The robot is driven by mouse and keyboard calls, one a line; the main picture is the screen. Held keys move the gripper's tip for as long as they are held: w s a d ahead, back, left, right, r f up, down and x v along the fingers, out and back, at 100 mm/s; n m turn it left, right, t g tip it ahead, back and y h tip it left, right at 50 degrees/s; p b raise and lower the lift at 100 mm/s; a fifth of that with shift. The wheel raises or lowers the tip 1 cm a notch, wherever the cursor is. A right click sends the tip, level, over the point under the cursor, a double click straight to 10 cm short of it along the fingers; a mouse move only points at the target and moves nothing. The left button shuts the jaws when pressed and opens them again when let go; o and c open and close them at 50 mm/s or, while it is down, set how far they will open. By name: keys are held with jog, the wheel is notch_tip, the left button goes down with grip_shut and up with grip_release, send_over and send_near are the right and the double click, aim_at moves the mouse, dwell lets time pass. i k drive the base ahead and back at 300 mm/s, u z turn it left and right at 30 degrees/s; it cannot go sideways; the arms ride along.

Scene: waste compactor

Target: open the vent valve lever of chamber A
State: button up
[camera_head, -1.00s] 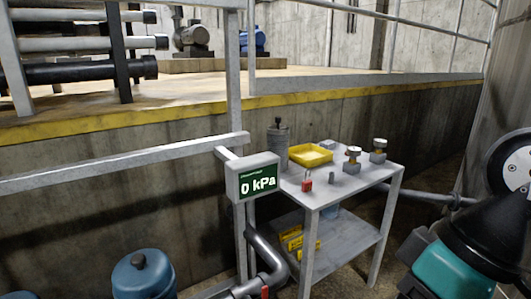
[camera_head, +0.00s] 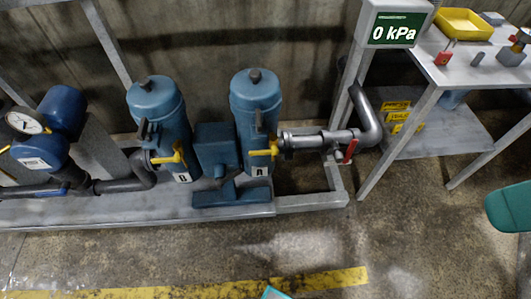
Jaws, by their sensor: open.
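Two blue cylindrical chambers stand on a low skid in the head view. Chamber A (camera_head: 256,100) is the right one, with a label reading A near its base. Its neighbour (camera_head: 160,110) stands to the left. A yellow handle (camera_head: 264,152) is on the front of chamber A, with a small dark lever (camera_head: 258,121) just above. A grey pipe runs right from chamber A and carries a red lever (camera_head: 350,151) that hangs down at a slant. I cannot tell from markings which is the vent lever. My gripper is out of view; only teal parts of my arm show.
A display (camera_head: 396,28) above the pipe reads 0 kPa. A grey table (camera_head: 455,68) with a yellow tray (camera_head: 466,23) stands at the right. A gauge (camera_head: 25,121) and blue motor are at the far left. Concrete floor in front is clear, with a yellow stripe.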

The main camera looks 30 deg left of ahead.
aim_at(274, 150)
jog(key=z, duration=1.8)
jog(key=k, duration=1.1)
jog(key=u, duration=1.45)
